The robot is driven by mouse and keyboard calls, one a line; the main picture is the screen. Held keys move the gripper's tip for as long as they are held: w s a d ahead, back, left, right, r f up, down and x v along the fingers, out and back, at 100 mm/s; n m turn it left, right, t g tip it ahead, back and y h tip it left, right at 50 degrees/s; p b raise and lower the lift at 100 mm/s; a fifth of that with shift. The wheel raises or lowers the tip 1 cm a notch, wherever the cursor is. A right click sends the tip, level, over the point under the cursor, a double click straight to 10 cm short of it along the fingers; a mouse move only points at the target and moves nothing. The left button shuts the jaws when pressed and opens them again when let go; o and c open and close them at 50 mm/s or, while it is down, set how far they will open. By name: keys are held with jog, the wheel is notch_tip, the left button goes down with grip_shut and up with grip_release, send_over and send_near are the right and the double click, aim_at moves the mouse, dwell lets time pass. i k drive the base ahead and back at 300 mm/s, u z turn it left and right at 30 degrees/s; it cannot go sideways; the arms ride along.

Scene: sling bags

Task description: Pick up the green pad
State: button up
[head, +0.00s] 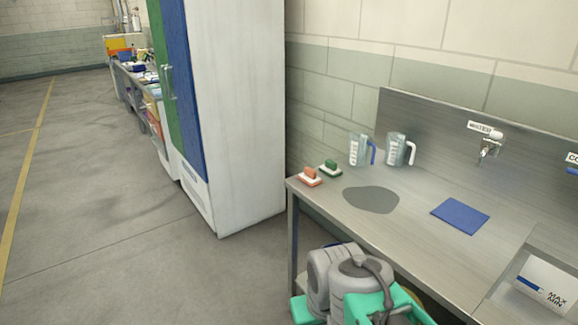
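The green pad (330,166) is a small block with a green top and a paler base. It sits on the left end of the steel counter (412,222), near the back by the wall. A similar orange pad (310,175) sits just to its left and front, with a small gap between them. Nothing covers the green pad. My gripper is not visible in the head view.
Two clear measuring jugs, one with a blue handle (360,149) and one with a white handle (397,149), stand right of the pads. A flat grey patch (371,200) and a blue cloth (460,216) lie on the counter. A tall cabinet (235,110) stands to the left.

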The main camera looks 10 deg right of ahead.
aim_at(330, 169)
jog(key=u, duration=0.25)
jog(key=i, duration=1.5)
jog(key=z, duration=0.15)
